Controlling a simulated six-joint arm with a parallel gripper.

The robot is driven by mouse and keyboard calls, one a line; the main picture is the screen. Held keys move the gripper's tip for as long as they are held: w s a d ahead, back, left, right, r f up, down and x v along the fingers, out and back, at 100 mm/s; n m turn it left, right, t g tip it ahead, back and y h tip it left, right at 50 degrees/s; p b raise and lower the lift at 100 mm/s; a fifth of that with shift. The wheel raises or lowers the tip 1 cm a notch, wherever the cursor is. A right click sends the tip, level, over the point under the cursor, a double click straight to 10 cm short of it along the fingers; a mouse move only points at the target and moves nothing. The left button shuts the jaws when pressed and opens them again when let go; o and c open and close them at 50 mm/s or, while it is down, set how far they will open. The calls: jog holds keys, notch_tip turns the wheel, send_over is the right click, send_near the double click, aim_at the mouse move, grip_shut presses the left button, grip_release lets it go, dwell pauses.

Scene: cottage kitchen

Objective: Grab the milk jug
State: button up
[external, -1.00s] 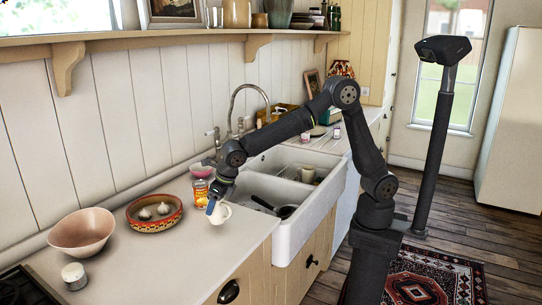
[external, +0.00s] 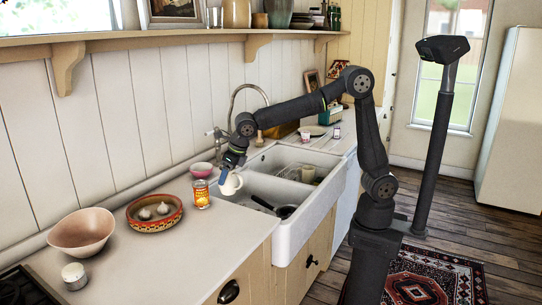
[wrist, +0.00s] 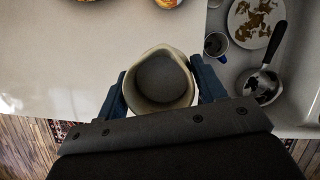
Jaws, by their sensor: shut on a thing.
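The milk jug (external: 232,184) is a small cream-white jug, held up above the counter beside the sink in the external view. In the wrist view the blue fingers of my gripper (wrist: 160,90) press on the left and right sides of the jug. Its underside is hidden in the wrist view.
An orange-labelled can (external: 201,194) stands close left of the jug, with a pink bowl (external: 202,170) behind it. A patterned dish (external: 154,226) with garlic and a large bowl (external: 82,233) are further left.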

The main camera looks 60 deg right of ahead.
jog(key=shift+w+d+r, duration=0.15)
jog(key=shift+d+r, duration=0.35)
jog(key=shift+d, duration=0.25)
dwell(0.6)
